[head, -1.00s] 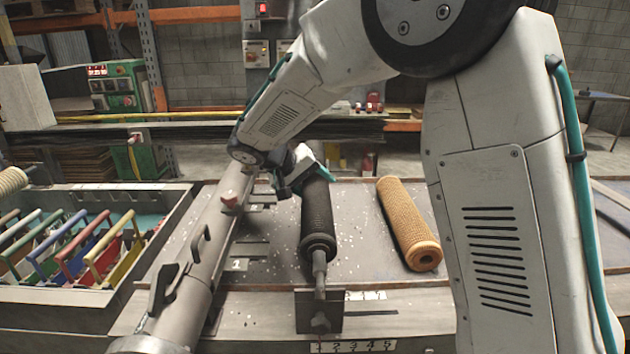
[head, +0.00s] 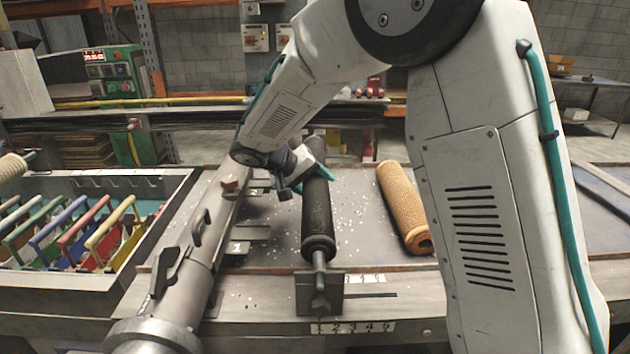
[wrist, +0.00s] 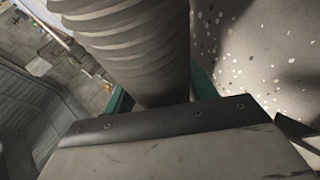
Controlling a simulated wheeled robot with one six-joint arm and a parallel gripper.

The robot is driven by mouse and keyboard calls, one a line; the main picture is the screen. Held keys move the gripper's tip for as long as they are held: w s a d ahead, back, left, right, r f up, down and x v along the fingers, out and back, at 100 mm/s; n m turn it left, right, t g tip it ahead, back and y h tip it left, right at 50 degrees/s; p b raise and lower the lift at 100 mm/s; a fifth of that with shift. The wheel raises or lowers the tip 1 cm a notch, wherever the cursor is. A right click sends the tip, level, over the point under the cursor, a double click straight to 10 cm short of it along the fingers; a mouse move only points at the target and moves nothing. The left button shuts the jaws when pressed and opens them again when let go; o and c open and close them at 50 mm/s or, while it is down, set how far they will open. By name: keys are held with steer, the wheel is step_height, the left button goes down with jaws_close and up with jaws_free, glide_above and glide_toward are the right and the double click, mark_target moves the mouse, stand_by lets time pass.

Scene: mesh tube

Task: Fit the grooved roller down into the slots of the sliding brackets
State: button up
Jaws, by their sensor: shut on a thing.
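The dark grooved roller (head: 317,215) lies lengthwise over the bench, pointing towards me. My gripper (head: 310,178) is shut on it towards its far part. In the wrist view the ridged roller (wrist: 130,40) fills the top, between the teal fingers of my gripper (wrist: 160,97). The near bracket (head: 332,296) is a dark upright plate at the bench's front. The roller's thin near shaft reaches this bracket and overlaps its slot. I cannot tell whether it rests at the slot's bottom. The far bracket is not clearly seen behind the roller and my arm.
An orange mesh roller (head: 404,205) lies to the right. A long grey tube (head: 190,265) runs along the left. Further left is a grey bin (head: 90,183) with several coloured frames.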

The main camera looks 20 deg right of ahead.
stand_by(0.4)
steer(key=o, duration=1.8)
steer(key=shift+f, duration=0.1)
steer(key=shift+c, duration=0.2)
steer(key=v, duration=0.8)
steer(key=s+d+r+y, duration=0.3)
steer(key=s+d+r, duration=0.1)
steer(key=s, duration=0.5)
steer(key=s+d+r+y, duration=0.3)
steer(key=s+d+r, duration=0.15)
steer(key=s, duration=0.45)
steer(key=s+f+n+y, duration=0.1)
steer(key=s+f, duration=0.1)
steer(key=s, duration=0.7)
steer(key=s+f+y, duration=0.2)
steer(key=s+f, duration=0.1)
steer(key=s, duration=0.6)
steer(key=shift+d+f+n+g, duration=0.25)
steer(key=shift+d+n+g, duration=0.05)
steer(key=shift+n+g, duration=0.1)
